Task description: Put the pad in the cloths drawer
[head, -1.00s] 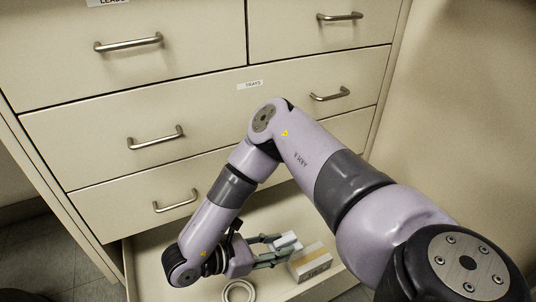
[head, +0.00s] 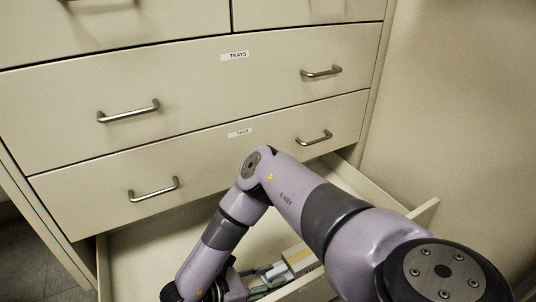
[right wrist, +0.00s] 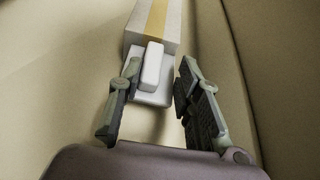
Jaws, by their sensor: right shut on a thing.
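A small white pad (right wrist: 151,66), a block on a wider flat plate, lies between the fingers of my right gripper (right wrist: 161,64) in the right wrist view. The gripper is shut on it, though a narrow gap shows beside the right finger. In the head view the right gripper (head: 271,279) is low inside the open bottom drawer (head: 140,255), and the pad shows only faintly there. The label of this open drawer is not in view, so I cannot tell if it is the cloths drawer. My left gripper is not in view.
A white box with a tan stripe (head: 299,257) stands in the open drawer just beyond the pad. Closed drawers with metal handles rise above, one labelled TRAYS (head: 235,56). The drawer's side wall (head: 385,187) and a wall (head: 460,100) lie to the right.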

